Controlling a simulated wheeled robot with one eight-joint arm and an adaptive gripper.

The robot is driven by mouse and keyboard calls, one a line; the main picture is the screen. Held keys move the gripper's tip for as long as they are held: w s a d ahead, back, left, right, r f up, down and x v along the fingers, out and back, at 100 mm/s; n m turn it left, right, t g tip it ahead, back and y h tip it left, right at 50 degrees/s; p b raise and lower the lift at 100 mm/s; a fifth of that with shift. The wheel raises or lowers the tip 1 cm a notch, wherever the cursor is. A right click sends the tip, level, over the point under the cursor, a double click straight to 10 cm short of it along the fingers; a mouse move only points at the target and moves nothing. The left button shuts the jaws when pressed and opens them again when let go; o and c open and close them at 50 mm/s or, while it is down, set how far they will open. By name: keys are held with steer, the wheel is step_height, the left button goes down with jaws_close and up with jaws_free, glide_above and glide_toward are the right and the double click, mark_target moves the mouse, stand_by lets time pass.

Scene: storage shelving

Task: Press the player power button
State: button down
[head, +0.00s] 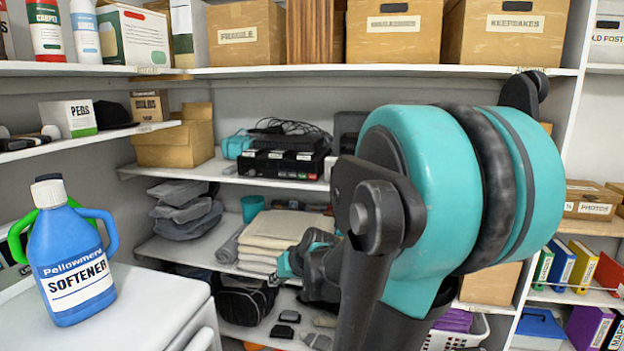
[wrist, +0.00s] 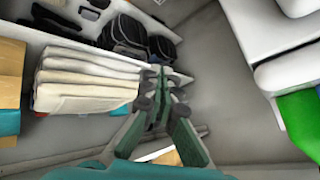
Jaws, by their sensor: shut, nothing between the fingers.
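The black player (head: 283,164) sits in a stack of black devices on the middle shelf in the head view, with dark cables lying on top. Its front faces me, but I cannot make out which mark is the power button. My gripper (head: 284,264) is lower than the player, in front of the folded cream towels (head: 277,231), and partly hidden behind my arm. In the wrist view my gripper (wrist: 157,74) is shut and empty, its fingers beside the towels (wrist: 85,80). The player does not show clearly in the wrist view.
A blue softener bottle (head: 70,255) stands on a white appliance (head: 150,305) at the left. Dark bags (head: 243,300) lie below the towels. A cardboard box (head: 178,142) stands left of the player. Shelf boards lie above and below the player.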

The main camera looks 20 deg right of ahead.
mark_target(312, 177)
steer(key=w+d+r+m+t, duration=0.2)
steer(key=w+d+r+t, duration=0.2)
steer(key=w+d+r, duration=0.4)
steer(key=w+d+r+m+t, duration=0.2)
steer(key=w+d+r+t, duration=0.2)
steer(key=w+d+r, duration=0.4)
steer(key=w+r, duration=0.2)
steer(key=w, duration=0.2)
steer(key=shift+w+r+m+h, duration=0.3)
steer(key=shift+w+r+h, duration=0.05)
steer(key=shift+w+h, duration=0.05)
steer(key=shift+w, duration=0.1)
steer(key=shift+w+d, duration=0.8)
steer(key=shift+w, duration=0.4)
steer(key=shift+w+d, duration=0.75)
steer(key=shift+w, duration=0.4)
steer(key=shift+w+d, duration=0.8)
steer(key=shift+w, duration=0.4)
steer(key=shift+w+d, duration=0.1)
steer(key=shift+w+d, duration=0.15)
steer(key=shift+w, duration=0.1)
steer(key=shift+w+d, duration=0.2)
steer(key=shift+w, duration=0.1)
steer(key=shift+s+a, duration=0.45)
steer(key=shift+s, duration=0.2)
